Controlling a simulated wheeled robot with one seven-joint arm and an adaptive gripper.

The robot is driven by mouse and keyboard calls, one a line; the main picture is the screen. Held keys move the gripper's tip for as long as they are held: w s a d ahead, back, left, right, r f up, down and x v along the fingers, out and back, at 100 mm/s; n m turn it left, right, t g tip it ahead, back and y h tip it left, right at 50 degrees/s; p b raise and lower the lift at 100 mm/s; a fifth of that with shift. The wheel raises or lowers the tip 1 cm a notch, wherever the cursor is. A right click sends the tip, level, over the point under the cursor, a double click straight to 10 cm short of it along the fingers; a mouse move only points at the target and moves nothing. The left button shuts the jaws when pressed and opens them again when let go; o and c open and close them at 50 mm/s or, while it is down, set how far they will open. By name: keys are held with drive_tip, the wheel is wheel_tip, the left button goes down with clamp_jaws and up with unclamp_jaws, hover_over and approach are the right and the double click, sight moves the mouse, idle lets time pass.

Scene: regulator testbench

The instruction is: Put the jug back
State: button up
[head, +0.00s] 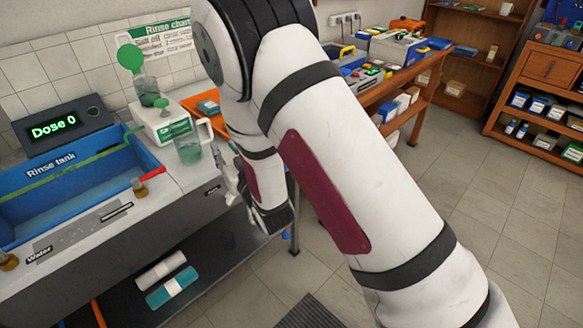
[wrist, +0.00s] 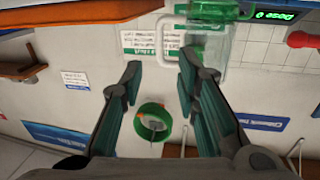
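A clear jug (head: 188,147) with a greenish tint and a pale handle stands upright at the counter's right end, in front of a white dispenser (head: 158,122). In the wrist view the jug (wrist: 213,52) is at the upper right, partly behind one finger. Its white handle (wrist: 166,38) shows just beyond and between my fingertips. My gripper (wrist: 160,64) is open with nothing between its fingers. In the head view my gripper is right of the jug and apart from it, partly hidden by my arm.
A blue rinse tank (head: 90,185) and a "Dose 0" display (head: 62,130) are left of the jug. An orange tray (head: 205,108) lies behind it. A green ring-shaped object (wrist: 153,122) shows in the wrist view. The floor (head: 460,200) to the right is clear.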

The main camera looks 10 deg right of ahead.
drive_tip(key=d+r+m+g+h, duration=0.2)
drive_tip(key=d+r+h, duration=0.1)
drive_tip(key=d+r, duration=0.4)
drive_tip(key=s+d+r+m+g+h, duration=0.1)
drive_tip(key=s+d+r+g+h, duration=0.1)
drive_tip(key=s+d+r+g, duration=0.45)
drive_tip(key=s+d+r+g+h, duration=0.1)
drive_tip(key=s+d, duration=0.4)
drive_tip(key=s, duration=1.2)
drive_tip(key=s+d+m+g+h, duration=0.1)
drive_tip(key=s+d+g, duration=0.3)
drive_tip(key=s, duration=1.3)
drive_tip(key=shift+d+r, duration=0.4)
drive_tip(key=shift+d, duration=0.35)
drive_tip(key=shift+s+g, duration=0.1)
drive_tip(key=shift+g, duration=0.15)
